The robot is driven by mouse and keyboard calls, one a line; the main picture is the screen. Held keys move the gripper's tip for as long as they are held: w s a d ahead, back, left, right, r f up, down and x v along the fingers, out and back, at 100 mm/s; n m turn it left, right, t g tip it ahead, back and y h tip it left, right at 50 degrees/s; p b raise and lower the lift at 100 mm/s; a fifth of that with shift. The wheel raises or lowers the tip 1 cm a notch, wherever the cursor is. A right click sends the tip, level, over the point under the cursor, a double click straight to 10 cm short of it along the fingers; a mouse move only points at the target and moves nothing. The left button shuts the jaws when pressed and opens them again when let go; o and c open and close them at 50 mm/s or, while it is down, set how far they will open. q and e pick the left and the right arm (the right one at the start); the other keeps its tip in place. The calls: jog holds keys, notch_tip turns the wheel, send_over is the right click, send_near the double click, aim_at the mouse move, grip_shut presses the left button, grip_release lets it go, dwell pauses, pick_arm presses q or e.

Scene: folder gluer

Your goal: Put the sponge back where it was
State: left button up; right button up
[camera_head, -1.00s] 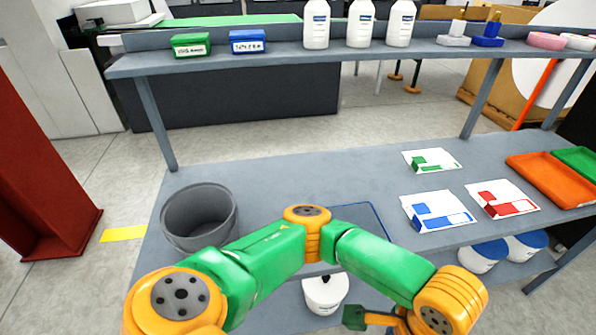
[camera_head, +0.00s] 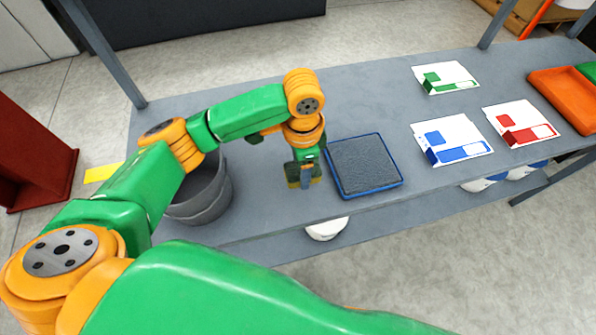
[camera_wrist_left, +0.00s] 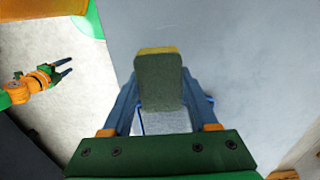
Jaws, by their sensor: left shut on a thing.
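My left gripper (camera_head: 304,178) is shut on the sponge, above the table and just left of the blue-rimmed tray. The sponge (camera_wrist_left: 160,85) has a dull green face and a yellow edge, and stands between the two blue fingers in the left wrist view. The blue-rimmed tray (camera_head: 364,187) holds a dark grey pad and lies near the table's front edge. Part of the tray shows behind the sponge in the left wrist view. My right gripper (camera_wrist_left: 64,68) shows there at the left, its fingers apart and empty.
A grey bucket (camera_head: 209,199) stands left of my left gripper, partly behind my arm. White cards with green (camera_head: 447,77), blue (camera_head: 452,139) and red (camera_head: 521,122) pieces lie to the right. An orange tray (camera_head: 567,100) is at far right. Table posts rise at the back.

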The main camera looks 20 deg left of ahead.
pick_arm(q)
jog(key=shift+w+a+f, duration=0.25)
jog(key=shift+w+f, duration=0.25)
jog(key=shift+f, duration=0.15)
jog(key=shift+w+a+f, duration=0.25)
jog(key=shift+w+f, duration=0.25)
jog(key=shift+f, duration=1.7)
jog(key=shift+f, duration=0.1)
jog(key=o, duration=1.3)
notch_tip(320, 180, up, 12)
jog(key=shift+r, duration=0.15)
